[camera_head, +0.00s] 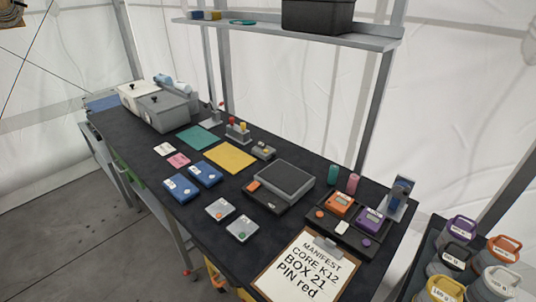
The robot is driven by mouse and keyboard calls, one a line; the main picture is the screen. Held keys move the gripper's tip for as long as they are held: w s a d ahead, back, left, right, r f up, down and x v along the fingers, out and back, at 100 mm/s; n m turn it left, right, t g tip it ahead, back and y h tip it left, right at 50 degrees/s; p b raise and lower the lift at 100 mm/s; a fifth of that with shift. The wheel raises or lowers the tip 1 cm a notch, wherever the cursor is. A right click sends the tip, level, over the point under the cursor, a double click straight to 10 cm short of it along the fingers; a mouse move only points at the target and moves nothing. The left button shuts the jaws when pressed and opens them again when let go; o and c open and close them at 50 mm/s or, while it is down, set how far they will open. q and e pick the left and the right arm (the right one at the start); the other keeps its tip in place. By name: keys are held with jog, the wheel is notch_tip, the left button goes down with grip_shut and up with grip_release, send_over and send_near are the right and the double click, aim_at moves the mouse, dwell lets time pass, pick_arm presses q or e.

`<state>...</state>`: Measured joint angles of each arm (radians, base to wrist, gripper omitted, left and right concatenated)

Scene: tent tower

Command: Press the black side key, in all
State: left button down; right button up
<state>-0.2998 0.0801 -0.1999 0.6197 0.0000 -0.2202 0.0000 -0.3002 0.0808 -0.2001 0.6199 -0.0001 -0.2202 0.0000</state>
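No thing that I can make out for sure as the black side key shows; it may be too small or hidden. A grey box-like device with a dark top plate (285,180) sits mid-table, with an orange patch on its left side. An orange unit (339,204) and a purple unit (370,219) sit on a black tray to the right. Neither of my grippers is in view.
Blue boxes (181,187), a yellow mat (231,159) and a green mat (197,138) lie to the left. Lidded canisters (455,256) stand at the right. A shelf (290,33) hangs above the dark table.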

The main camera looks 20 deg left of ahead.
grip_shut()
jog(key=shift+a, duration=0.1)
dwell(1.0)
